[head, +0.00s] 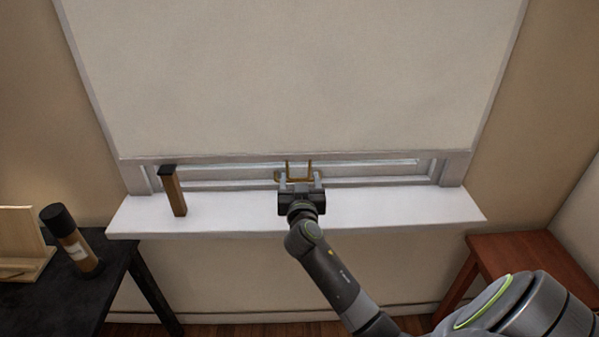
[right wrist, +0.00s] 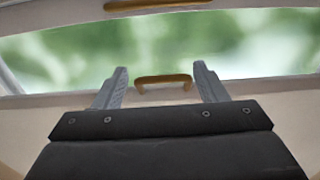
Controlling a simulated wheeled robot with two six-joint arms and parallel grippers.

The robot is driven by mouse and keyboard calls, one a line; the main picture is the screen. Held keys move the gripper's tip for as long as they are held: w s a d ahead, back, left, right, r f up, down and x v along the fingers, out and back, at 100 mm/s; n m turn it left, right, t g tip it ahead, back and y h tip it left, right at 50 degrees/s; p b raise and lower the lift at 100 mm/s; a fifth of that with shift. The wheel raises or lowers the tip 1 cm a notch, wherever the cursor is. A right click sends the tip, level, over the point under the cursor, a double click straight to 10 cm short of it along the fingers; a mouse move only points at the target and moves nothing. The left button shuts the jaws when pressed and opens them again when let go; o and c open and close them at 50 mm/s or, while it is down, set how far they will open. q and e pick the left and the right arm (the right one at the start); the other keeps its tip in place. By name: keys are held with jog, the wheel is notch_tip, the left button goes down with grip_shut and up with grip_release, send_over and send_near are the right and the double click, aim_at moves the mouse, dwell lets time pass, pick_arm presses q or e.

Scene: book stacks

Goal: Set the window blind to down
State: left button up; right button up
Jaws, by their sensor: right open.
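The cream window blind (head: 300,80) covers most of the window. Its bottom edge is a little above the sill, and a narrow strip of window frame (head: 220,175) shows below it. A brass-coloured handle (head: 299,162) shows just under the blind's edge. My right gripper (head: 301,180) is open and empty, pointing at the window just below that edge. In the right wrist view a brass handle (right wrist: 163,80) appears between the spread fingers, apart from both. A second brass bar (right wrist: 157,5) is at the top there. I cannot tell which brass part belongs to the blind. My left gripper is not in view.
The white sill (head: 400,208) bears an upright brown object with a dark top (head: 176,193) at left. A black table (head: 95,290) at lower left holds a bottle (head: 74,245) and a wooden stand (head: 22,240). A reddish wooden table (head: 520,265) stands at right.

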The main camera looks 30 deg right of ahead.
jog(key=shift+x, duration=1.35)
jog(key=c, duration=1.1)
notch_tip(320, 180, down, 5)
jog(key=b, duration=0.5)
jog(key=o, duration=1)
jog(key=shift+o, duration=0.5)
jog(key=shift+s+d, duration=0.1)
